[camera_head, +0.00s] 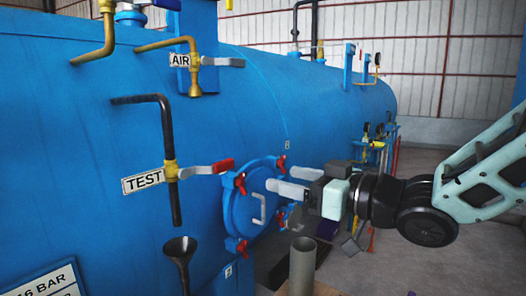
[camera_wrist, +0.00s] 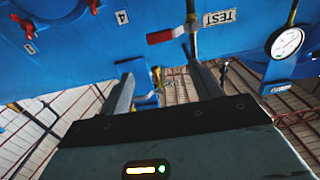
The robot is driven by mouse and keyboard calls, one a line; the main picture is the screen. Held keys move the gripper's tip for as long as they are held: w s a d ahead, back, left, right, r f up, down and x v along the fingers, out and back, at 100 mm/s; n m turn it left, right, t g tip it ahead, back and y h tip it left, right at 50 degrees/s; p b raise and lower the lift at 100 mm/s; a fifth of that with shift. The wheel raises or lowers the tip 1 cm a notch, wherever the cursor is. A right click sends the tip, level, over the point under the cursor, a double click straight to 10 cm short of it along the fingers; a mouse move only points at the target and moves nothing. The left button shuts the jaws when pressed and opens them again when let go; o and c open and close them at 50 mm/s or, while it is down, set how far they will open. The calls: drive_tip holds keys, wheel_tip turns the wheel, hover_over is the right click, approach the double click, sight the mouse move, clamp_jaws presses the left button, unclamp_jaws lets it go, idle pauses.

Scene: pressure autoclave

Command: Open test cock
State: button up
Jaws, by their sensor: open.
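The test cock (camera_head: 171,171) is a yellow brass valve on a dark vertical pipe, beside a white TEST label (camera_head: 144,179). Its grey lever (camera_head: 195,171) points right, roughly horizontal, and ends in a red grip (camera_head: 223,165). In the wrist view, which looks upside down, the red grip (camera_wrist: 160,37) and the TEST label (camera_wrist: 217,18) are near the top. My gripper (camera_head: 279,178) is open and empty, with its two pale fingers pointing left, to the right of the red grip and apart from it. The fingers (camera_wrist: 163,75) also show in the wrist view.
A round blue hatch (camera_head: 252,205) with red clamps is on the tank just below and behind my gripper. A dark funnel (camera_head: 180,252) stands under the test pipe. The AIR valve (camera_head: 193,62) is above. A pressure gauge (camera_wrist: 286,43) shows in the wrist view.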

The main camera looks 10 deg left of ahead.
sight(226, 162)
drive_tip(key=p+x, duration=0.2)
drive_tip(key=x, duration=0.6)
drive_tip(key=p+x, duration=0.3)
drive_tip(key=x, duration=0.6)
drive_tip(key=shift+a+r, duration=0.2)
drive_tip(key=shift+r, duration=0.05)
drive_tip(key=c, duration=1.1)
